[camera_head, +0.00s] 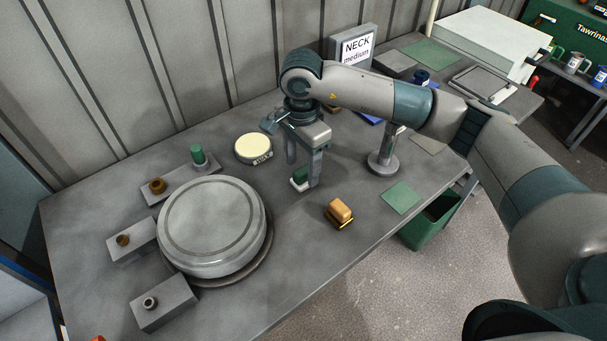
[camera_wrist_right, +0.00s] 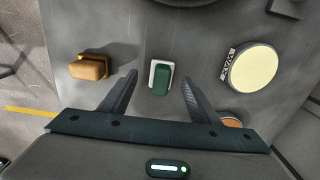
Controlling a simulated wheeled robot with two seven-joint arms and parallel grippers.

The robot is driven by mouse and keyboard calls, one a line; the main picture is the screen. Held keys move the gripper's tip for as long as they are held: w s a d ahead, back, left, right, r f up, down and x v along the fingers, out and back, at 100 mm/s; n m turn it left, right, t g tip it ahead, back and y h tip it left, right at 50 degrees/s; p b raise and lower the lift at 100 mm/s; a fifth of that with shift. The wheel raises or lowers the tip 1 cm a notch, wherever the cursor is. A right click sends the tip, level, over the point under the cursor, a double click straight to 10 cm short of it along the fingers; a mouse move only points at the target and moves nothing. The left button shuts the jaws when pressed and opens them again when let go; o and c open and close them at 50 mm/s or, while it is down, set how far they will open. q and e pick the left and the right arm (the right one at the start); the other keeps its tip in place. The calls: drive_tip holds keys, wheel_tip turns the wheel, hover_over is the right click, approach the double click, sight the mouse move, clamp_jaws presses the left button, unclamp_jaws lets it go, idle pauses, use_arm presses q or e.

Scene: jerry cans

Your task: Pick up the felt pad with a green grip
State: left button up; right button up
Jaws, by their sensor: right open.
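The felt pad with a green grip (camera_head: 299,180) lies on the grey table, its white pad under a dark green block. My right gripper (camera_head: 303,172) is above it, pointing down, with one finger on either side. In the right wrist view the pad (camera_wrist_right: 160,79) shows between the two spread fingers (camera_wrist_right: 160,84), with a gap on each side. The right gripper is open and empty. In the head view a finger partly hides the pad. My left gripper is not in view.
A pad with a tan grip (camera_head: 340,211) lies nearer the front edge. A round cream-topped tin (camera_head: 253,148) stands behind left. A big grey round lid (camera_head: 212,227) and grey blocks fill the left. A metal stand (camera_head: 381,163) is at right, near a green mat (camera_head: 401,197).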

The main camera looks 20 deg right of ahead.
sight(303, 170)
drive_tip(key=f, duration=0.1)
drive_tip(key=f+p, duration=0.1)
drive_tip(key=shift+w+d+f+p, duration=0.3)
drive_tip(key=shift+f+p, duration=0.1)
drive_tip(key=shift+f, duration=0.65)
drive_tip(key=c, duration=1.2)
